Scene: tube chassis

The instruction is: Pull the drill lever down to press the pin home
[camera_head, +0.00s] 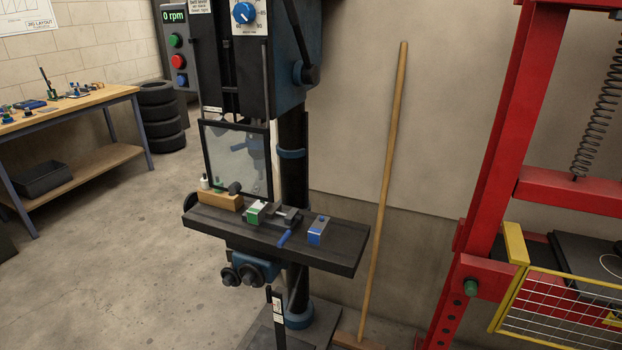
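The drill press (268,90) stands at the middle of the view, with its head cut off by the top edge. The drill lever (300,35) is a black bar on the right side of the head, running down to a dark knob near the blue hub. Below, a vise (284,214) with a blue handle sits on the dark drill table (335,252). A green and silver block (254,214) is at the vise's left end. A silver block with a blue face (318,231) sits apart on the right. I cannot make out the pin. Neither gripper is in view.
A clear guard (222,155) hangs before the column. A wooden block (220,200) sits on the table's left. A broom (384,190) leans on the wall. A red press frame (497,170) with a yellow mesh guard stands right. Open floor (130,260) lies left.

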